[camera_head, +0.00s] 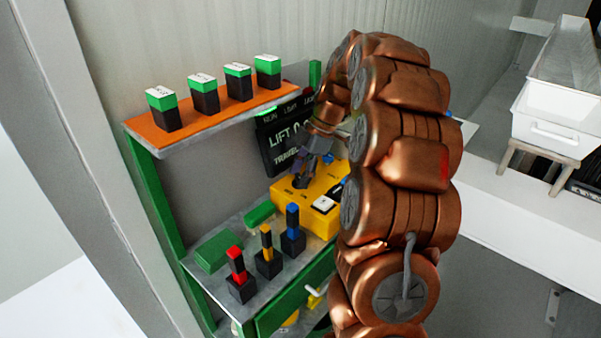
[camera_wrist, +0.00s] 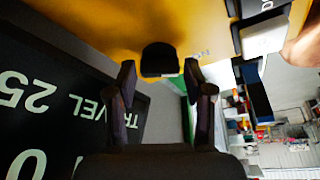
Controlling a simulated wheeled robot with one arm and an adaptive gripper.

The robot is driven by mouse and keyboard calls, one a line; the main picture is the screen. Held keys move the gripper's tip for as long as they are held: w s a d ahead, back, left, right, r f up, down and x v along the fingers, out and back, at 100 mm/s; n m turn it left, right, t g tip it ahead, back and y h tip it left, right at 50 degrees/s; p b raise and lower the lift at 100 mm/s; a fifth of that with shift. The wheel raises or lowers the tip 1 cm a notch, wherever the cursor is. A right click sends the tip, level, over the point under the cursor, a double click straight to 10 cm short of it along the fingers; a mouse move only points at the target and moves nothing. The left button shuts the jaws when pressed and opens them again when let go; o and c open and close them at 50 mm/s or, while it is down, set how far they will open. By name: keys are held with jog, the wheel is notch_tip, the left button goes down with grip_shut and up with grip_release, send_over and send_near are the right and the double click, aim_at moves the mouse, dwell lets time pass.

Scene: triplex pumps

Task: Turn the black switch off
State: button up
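A yellow box (camera_head: 318,206) stands on the middle shelf, and its yellow face (camera_wrist: 95,28) fills the top of the wrist view. The black switch (camera_wrist: 160,59) sticks out from that face, a small dark rounded knob. My gripper (camera_wrist: 159,80) is open, with its two dark fingers on either side of the switch in the picture and a gap on each side. I cannot tell whether the fingertips reach around it. In the head view my gripper (camera_head: 306,168) points down at the box's top, and the switch is mostly hidden behind it.
A black display panel (camera_head: 282,140) with white lettering stands close behind my gripper. Red (camera_head: 238,275), yellow (camera_head: 267,253) and blue (camera_head: 292,231) topped black blocks stand on the same shelf. Several green-and-black blocks stand on the orange upper shelf (camera_head: 150,138). A white switch (camera_head: 323,205) sits on the box.

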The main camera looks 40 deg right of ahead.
jog(key=c, duration=0.8)
jog(key=shift+c, duration=0.2)
jog(key=shift+f+m+b, duration=0.1)
jog(key=shift+m+b, duration=0.2)
jog(key=shift+b, duration=0.1)
jog(key=shift+f+m+t+b, duration=0.15)
jog(key=shift+m+t+b, duration=0.25)
jog(key=shift+m+b, duration=0.55)
jog(key=m+h+b, duration=0.1)
jog(key=m+b, duration=0.1)
jog(key=shift+s+a+m+t+b, duration=0.1)
jog(key=shift+m+t+b, duration=0.2)
jog(key=shift+t, duration=0.1)
jog(key=m+b, duration=0.1)
jog(key=m, duration=0.1)
jog(key=m+t+h+b, duration=0.1)
jog(key=m, duration=0.1)
jog(key=shift+s+m+h+b, duration=0.1)
jog(key=shift+m+h+b, duration=0.2)
jog(key=shift+m, duration=0.05)
jog(key=shift+r+m+h+b, duration=0.3)
jog(key=shift+m+h, duration=0.1)
jog(key=shift+m, duration=0.6)
jog(key=o, duration=0.9)
jog(key=shift+c, duration=0.2)
